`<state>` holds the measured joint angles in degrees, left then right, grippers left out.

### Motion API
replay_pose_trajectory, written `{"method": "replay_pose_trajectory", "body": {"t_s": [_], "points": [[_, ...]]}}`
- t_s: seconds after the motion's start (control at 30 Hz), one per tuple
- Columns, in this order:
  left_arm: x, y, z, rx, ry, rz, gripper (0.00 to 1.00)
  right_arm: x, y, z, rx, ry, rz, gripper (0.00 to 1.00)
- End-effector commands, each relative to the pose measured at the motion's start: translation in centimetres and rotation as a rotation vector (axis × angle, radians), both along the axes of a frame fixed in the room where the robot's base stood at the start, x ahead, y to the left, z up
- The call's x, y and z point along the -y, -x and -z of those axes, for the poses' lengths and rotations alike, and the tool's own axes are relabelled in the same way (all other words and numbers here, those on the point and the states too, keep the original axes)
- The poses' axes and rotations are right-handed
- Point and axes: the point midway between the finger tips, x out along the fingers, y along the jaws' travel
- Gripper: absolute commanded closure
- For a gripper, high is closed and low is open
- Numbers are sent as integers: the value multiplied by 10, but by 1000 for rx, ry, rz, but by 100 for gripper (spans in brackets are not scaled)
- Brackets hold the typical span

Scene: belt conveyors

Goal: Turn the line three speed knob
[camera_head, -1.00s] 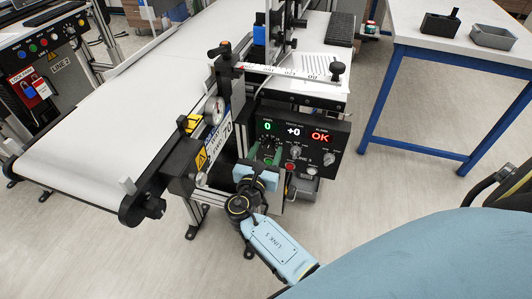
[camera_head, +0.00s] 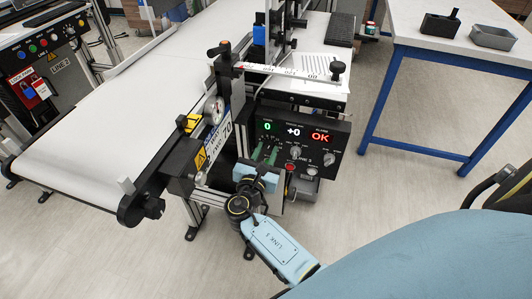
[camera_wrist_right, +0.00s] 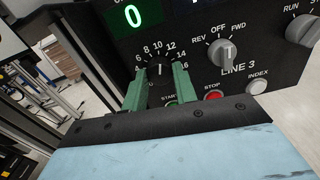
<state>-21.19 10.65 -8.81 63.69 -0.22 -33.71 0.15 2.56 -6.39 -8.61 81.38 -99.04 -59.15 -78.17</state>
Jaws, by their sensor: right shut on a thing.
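The black speed knob (camera_wrist_right: 160,68) is on the Line 3 control panel (camera_head: 318,172), inside a dial marked from 0 to 16. Its white pointer line points up, near the 10. My right gripper (camera_wrist_right: 159,88) is shut on the knob, with one green finger on each side. In the head view the right gripper (camera_head: 265,154) is at the panel's left part, and its fingers largely hide the knob. The green display (camera_head: 267,126) above the knob reads 0. My left gripper is not in view.
Close to the knob are the REV/OFF/FWD switch (camera_wrist_right: 220,52), the red stop button (camera_wrist_right: 213,96) and the white index button (camera_wrist_right: 258,87). The green start button is partly hidden. The belt conveyor (camera_head: 125,105) is at left. A blue-legged table (camera_head: 460,60) is at right.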

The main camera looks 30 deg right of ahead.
Motion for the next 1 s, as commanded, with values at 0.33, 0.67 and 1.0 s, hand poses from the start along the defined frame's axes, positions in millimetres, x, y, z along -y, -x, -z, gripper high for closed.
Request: {"method": "replay_pose_trajectory", "body": {"t_s": [0.33, 0.67, 1.0], "points": [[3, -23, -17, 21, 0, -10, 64, -1, 0, 2, 178, -153, -1, 95], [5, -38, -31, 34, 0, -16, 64, -1, 0, 2, 293, -253, -1, 95], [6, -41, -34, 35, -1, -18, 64, -1, 0, 1, 319, -277, -2, 95]]}}
